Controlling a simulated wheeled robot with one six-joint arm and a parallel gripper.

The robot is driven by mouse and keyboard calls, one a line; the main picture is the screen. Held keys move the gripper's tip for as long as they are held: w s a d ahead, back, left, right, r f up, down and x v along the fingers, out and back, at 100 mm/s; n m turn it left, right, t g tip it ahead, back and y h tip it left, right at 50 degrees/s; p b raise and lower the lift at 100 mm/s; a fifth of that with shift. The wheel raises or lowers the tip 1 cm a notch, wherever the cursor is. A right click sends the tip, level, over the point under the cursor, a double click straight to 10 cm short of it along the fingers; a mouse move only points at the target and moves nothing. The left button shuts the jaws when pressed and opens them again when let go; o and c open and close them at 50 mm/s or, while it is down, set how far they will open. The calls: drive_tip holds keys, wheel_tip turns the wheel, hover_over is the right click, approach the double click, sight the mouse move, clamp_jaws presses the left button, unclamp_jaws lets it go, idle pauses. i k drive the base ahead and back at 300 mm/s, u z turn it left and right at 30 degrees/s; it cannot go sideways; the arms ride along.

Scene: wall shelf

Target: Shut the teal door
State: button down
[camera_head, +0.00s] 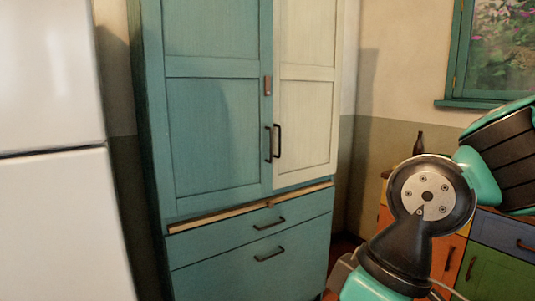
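The teal door (212,110) is the left door of a tall teal cabinet (148,110). It has two recessed panels and a black bar handle (268,144) near its right edge. The door looks flush or nearly flush with the cabinet front; I cannot tell whether a small gap is left. A cream door (306,110) beside it on the right has its own black handle (277,140), and a small brown latch (267,85) sits where the two doors meet. My arm shows at the lower right, apart from the teal door in the picture, but my gripper is not in view.
Two teal drawers with black handles (270,253) lie below the doors, under a pale wooden strip (230,211). A white fridge (52,180) stands at the left. Colourful drawers (490,262), a dark bottle (418,144) and a window (495,50) are at the right.

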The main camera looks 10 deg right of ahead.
sight(207, 62)
drive_tip(key=z, duration=0.35)
drive_tip(key=i, duration=1.1)
drive_tip(key=u, duration=0.45)
